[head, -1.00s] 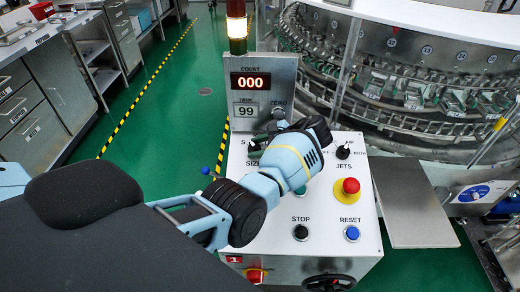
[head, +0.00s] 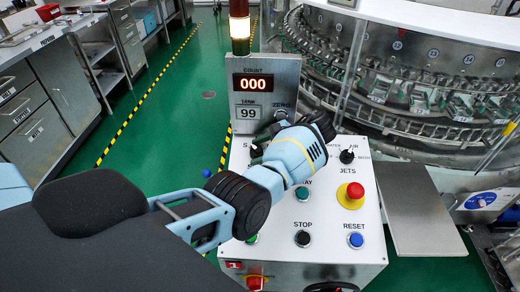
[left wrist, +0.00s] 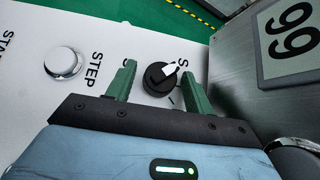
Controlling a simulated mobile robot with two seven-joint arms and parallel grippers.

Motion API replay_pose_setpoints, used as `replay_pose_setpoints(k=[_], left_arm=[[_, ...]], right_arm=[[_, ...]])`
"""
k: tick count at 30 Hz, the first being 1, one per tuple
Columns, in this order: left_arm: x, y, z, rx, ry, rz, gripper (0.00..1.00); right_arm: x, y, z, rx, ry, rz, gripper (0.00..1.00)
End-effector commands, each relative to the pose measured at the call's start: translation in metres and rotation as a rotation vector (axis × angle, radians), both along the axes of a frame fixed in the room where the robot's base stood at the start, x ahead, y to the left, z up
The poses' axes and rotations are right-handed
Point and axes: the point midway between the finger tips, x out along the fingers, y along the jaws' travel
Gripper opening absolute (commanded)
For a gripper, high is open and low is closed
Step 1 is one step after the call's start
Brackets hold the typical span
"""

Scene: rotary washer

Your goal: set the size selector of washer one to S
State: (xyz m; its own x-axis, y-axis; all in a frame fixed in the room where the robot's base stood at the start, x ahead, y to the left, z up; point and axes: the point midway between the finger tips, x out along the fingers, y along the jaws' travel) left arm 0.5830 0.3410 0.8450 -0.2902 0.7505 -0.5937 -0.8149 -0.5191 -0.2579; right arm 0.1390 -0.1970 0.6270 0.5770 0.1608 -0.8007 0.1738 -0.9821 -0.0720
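The size selector (left wrist: 160,78) is a black round knob with a white pointer, on the white panel of the washer. In the left wrist view its pointer aims to the upper right. In the head view the knob (head: 256,151) shows partly, beside my arm, at the panel's upper left. My left gripper (left wrist: 158,88) has two green fingers apart, one on each side of the knob. I cannot tell whether they touch it. The letters around the knob are mostly hidden by the fingers. My right gripper is in neither view.
The panel also carries a jets knob (head: 347,156), a red emergency button (head: 355,191), a stop button (head: 303,239) and a blue reset button (head: 355,240). A metal display box (head: 264,95) rises behind the selector. A white step button (left wrist: 63,62) sits nearby.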

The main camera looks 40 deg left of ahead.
Motion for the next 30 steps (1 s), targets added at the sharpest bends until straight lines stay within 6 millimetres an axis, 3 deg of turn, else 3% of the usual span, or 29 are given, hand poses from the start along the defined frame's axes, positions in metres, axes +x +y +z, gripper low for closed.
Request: replay_pose_setpoints(k=[11,24,30], left_arm=[[0.002,-0.002,0.003,0.002,-0.002,-0.002,0.58],[0.019,-0.049,0.037,0.001,0.0,-0.002,0.58],[0.023,-0.058,0.046,0.001,0.0,-0.001,0.58]], right_arm=[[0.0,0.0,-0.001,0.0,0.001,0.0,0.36],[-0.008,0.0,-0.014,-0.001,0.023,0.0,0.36],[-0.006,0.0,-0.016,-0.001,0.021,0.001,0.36]])
